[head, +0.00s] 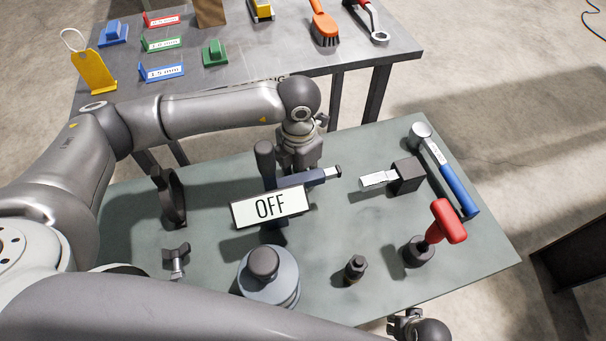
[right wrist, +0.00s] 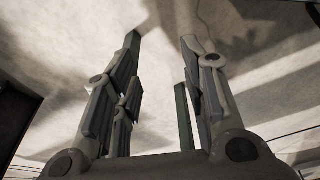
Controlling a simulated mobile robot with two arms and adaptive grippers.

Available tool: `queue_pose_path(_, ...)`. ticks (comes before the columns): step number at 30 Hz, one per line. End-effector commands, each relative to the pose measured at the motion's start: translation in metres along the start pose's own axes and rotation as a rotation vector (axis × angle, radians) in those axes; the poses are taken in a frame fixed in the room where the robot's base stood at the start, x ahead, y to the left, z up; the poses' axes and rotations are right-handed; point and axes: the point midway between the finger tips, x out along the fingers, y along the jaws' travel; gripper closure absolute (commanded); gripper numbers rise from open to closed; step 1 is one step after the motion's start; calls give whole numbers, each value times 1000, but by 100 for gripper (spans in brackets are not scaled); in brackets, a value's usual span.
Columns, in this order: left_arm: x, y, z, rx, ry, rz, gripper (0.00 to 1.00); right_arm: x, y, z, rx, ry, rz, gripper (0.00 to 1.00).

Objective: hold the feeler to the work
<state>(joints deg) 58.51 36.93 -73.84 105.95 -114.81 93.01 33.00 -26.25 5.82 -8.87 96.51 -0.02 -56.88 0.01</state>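Coloured blocks, which may be the feelers, lie on the back table: a blue one (head: 113,33) and a green one (head: 215,53). Small red (head: 162,19), green (head: 162,44) and blue (head: 162,72) label stands are beside them; the blue one appears to read 1.5 mm. My left gripper (head: 300,158) points down over the green table, behind a dark blue-grey bar (head: 318,176); its fingertips are hidden. My right gripper (head: 403,320) is at the green table's front edge, partly cut off. In the right wrist view its fingers (right wrist: 160,60) are apart and empty.
A brush (head: 323,25) lies on the back table.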

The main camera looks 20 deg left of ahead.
Motion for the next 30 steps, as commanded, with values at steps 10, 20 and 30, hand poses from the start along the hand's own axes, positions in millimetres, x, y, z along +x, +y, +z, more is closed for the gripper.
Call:
queue_pose_path(10,0,0,0,0,-1,0,100,3,0,6,0,-14,1,60)
queue_pose_path(20,-23,0,1,1,-4,2,100,2,1,6,0,-9,1,60)
queue_pose_path(30,-87,0,1,1,-3,1,100,23,0,23,-4,-25,0,60)
